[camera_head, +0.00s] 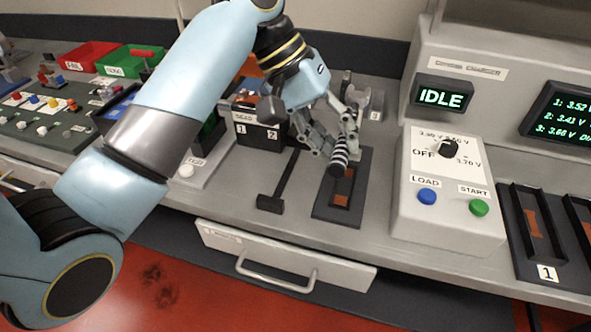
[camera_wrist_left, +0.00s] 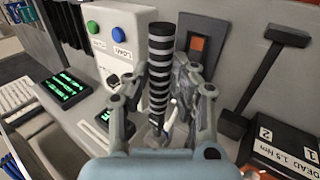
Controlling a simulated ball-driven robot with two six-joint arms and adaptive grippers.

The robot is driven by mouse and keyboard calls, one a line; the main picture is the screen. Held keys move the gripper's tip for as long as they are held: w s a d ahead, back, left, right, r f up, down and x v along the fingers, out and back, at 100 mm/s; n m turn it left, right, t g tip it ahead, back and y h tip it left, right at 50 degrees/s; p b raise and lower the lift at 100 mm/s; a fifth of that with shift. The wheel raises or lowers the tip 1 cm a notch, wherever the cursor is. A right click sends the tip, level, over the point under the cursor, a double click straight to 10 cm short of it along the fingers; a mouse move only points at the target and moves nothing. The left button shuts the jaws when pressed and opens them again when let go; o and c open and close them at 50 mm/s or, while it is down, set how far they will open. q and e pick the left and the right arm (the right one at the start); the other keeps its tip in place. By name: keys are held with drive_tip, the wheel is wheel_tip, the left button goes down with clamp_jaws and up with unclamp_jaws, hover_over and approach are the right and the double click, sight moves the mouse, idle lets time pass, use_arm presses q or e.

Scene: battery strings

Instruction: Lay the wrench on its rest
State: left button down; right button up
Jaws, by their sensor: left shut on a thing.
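My left gripper (camera_head: 338,135) is shut on the wrench, whose black-and-grey ringed handle (camera_head: 340,157) sticks out below the fingers in the head view. In the left wrist view the ringed handle (camera_wrist_left: 160,65) stands between the fingers (camera_wrist_left: 160,88). A grey open-jawed piece (camera_head: 358,97) behind the gripper looks like the wrench's head. The handle overlaps the dark tray with copper plates (camera_head: 321,211) in the picture; I cannot tell whether they touch. My right gripper is not in view.
A black box labelled 1 and 2 (camera_head: 258,133) stands left of the gripper. The control box (camera_head: 440,185) with dial and buttons stands to the right, below the IDLE display (camera_head: 441,97). Red (camera_head: 88,56) and green (camera_head: 130,60) bins are far left. A drawer (camera_head: 285,262) is in front.

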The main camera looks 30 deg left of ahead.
use_arm(q)
drive_tip(key=a+f, duration=0.2)
drive_tip(key=a, duration=0.1)
drive_tip(key=s+a+f+p, duration=0.1)
drive_tip(key=a+f, duration=0.1)
drive_tip(key=a, duration=0.2)
drive_tip(key=a+f, duration=0.3)
drive_tip(key=a, duration=0.1)
drive_tip(key=shift+s, duration=0.3)
wheel_tip(320, 180, down, 3)
drive_tip(key=shift+f+p, duration=0.15)
drive_tip(key=shift+p, duration=0.2)
drive_tip(key=shift+f, duration=0.1)
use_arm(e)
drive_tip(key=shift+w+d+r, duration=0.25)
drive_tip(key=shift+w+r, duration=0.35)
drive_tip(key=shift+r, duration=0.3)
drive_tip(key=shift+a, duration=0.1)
use_arm(q)
drive_tip(key=c, duration=1.1)
unclamp_jaws()
drive_tip(key=shift+f, duration=0.1)
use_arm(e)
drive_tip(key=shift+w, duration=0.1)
use_arm(q)
drive_tip(key=v, duration=1.2)
drive_tip(key=shift+s+b, duration=0.1)
drive_tip(key=shift+b, duration=0.25)
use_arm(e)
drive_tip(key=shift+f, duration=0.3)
